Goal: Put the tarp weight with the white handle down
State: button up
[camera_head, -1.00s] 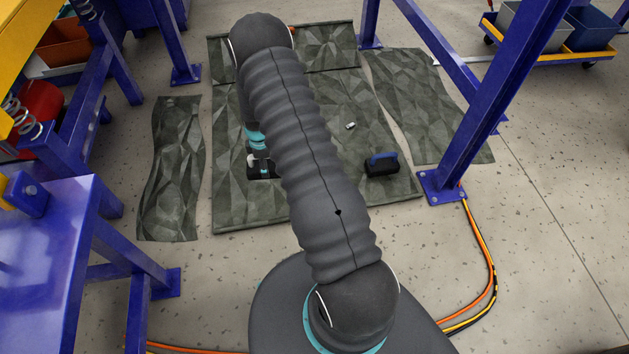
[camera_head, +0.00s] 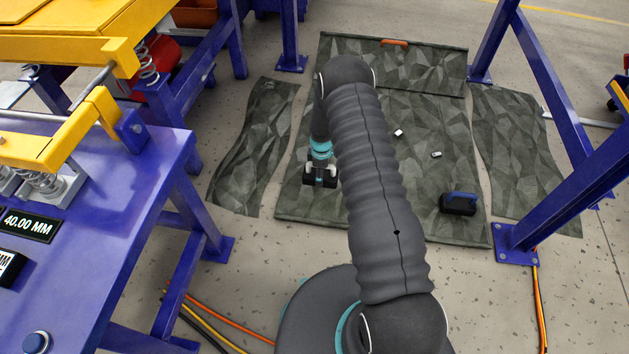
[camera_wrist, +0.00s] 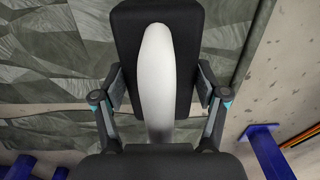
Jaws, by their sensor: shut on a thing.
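The tarp weight with the white handle is a black block (camera_head: 320,183) near the left edge of the large dark tarp (camera_head: 285,213) in the head view. In the wrist view its black body (camera_wrist: 185,25) and upright white handle (camera_wrist: 156,60) fill the middle. In the head view my gripper (camera_head: 320,165) is right above the block. I cannot tell whether the block's underside touches the tarp.
A black weight with a blue handle (camera_head: 459,203) stands at the tarp's lower right. Two small white pieces (camera_head: 398,132) (camera_head: 436,155) and an orange bar (camera_head: 394,42) lie farther back. Blue posts (camera_head: 516,236) and a blue-and-yellow machine (camera_head: 120,190) flank the tarps. The tarp's middle is partly clear.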

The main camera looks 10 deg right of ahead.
aim_at(313, 171)
jog(key=a, duration=0.1)
jog(key=w+f, duration=0.1)
jog(key=a, duration=0.1)
jog(key=shift+w+a+f, duration=0.3)
jog(key=shift+a+f, duration=0.05)
jog(key=shift+f, duration=1.95)
jog(key=shift+f, duration=0.2)
jog(key=o, duration=1.8)
jog(key=shift+s, duration=0.1)
